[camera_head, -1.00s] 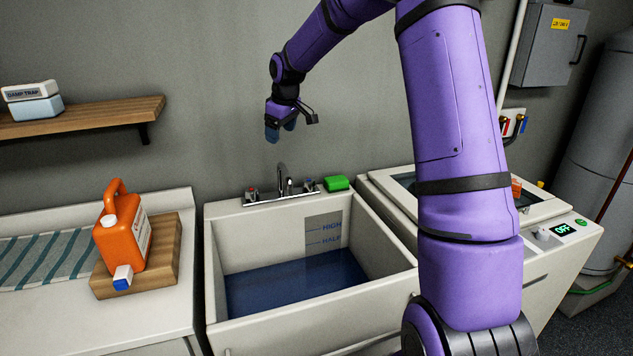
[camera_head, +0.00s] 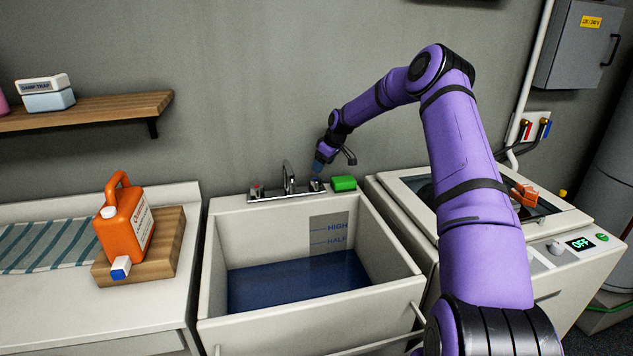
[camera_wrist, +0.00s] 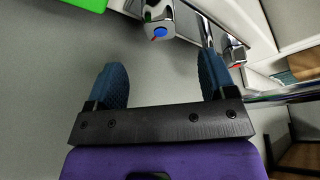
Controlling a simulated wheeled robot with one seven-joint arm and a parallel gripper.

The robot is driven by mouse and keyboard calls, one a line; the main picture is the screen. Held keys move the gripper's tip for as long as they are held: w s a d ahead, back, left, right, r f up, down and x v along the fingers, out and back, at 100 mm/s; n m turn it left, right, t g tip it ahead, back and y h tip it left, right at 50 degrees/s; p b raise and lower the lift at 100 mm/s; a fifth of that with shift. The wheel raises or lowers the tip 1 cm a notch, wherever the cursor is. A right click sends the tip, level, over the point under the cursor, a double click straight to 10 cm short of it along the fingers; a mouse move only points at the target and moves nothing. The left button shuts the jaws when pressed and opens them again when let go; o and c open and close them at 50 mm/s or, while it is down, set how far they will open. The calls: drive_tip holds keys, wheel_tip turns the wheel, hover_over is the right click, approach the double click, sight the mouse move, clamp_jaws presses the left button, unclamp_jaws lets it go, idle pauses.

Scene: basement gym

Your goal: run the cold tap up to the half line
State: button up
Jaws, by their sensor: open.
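The sink (camera_head: 212,270) holds dark blue water (camera_head: 290,285). The water surface lies below the half line (camera_head: 318,243) on the grey level panel, with the high line (camera_head: 318,229) above it. The chrome spout (camera_head: 287,175) stands at the back rim between two tap handles. The blue-marked cold tap (camera_wrist: 160,30) is at the top of the wrist view, beyond my fingertips. The red-marked hot tap (camera_wrist: 236,52) is further right there. My gripper (camera_wrist: 160,70) is open with nothing between its blue fingers. In the head view my gripper (camera_head: 318,168) is just above the right-hand, cold handle, partly covering it.
A green sponge (camera_head: 343,184) lies on the rim right of the cold tap, close to my gripper. A washer (camera_head: 400,200) showing OFF stands right. An orange jug (camera_head: 122,230) sits on a wooden block left. A shelf (camera_head: 90,112) hangs above.

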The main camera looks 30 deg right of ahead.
sight(316, 179)
drive_tip(key=x, duration=0.9)
drive_tip(key=c, duration=0.9)
